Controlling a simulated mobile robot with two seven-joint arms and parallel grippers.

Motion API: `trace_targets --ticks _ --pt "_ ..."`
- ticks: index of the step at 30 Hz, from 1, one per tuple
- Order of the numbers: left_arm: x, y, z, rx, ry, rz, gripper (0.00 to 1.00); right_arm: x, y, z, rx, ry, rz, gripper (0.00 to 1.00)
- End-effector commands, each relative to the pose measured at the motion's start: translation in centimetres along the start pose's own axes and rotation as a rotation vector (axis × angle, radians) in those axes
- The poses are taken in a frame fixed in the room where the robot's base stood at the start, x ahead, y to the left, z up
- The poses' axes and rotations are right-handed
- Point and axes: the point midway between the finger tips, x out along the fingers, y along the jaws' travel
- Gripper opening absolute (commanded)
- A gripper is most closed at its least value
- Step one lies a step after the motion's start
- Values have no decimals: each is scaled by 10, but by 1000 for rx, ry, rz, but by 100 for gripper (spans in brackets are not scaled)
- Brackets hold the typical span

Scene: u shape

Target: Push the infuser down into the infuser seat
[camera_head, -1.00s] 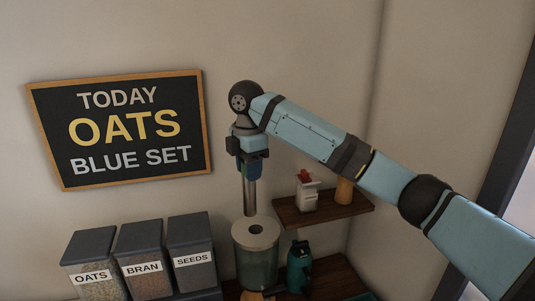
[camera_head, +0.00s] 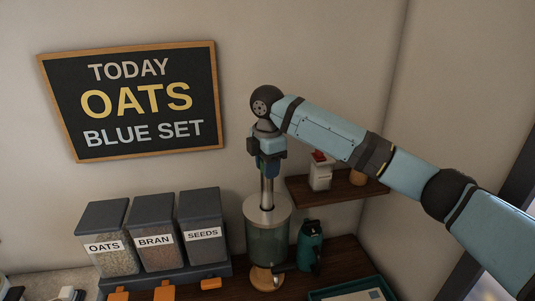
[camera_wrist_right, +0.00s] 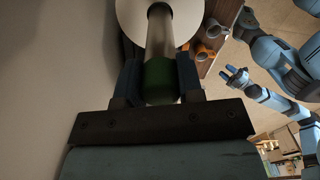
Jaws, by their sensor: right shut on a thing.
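The infuser is a metal tube (camera_head: 267,190) with a green cap (camera_wrist_right: 159,80). My right gripper (camera_head: 268,166) is shut on the cap, and its two blue fingers flank it in the wrist view (camera_wrist_right: 160,78). The tube stands upright, with its lower end at the hole in the pale round lid of a clear jar (camera_head: 267,240), which appears to be the infuser seat. The lid also shows in the wrist view (camera_wrist_right: 129,15). How deep the tube sits is hard to see. My left gripper (camera_wrist_right: 236,75) appears only in the wrist view, open and empty, away from the jar.
Bins labelled OATS (camera_head: 108,255), BRAN (camera_head: 152,250) and SEEDS (camera_head: 204,240) stand left of the jar. A wall shelf (camera_head: 335,188) holds a white container (camera_head: 320,174). A tray (camera_head: 350,292) lies front right.

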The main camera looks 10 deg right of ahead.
Motion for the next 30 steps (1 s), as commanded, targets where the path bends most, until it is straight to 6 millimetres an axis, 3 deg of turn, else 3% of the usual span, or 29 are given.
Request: trace_targets --ticks 14,22,30 --pt "2 1 -5 0 9 1 43 59 0 0 1 -1 -2 0" --pt "11 2 10 30 20 14 43 95 0 0 0 -1 0 0" --pt "18 1 26 40 8 21 43 108 0 0 0 -1 0 0"
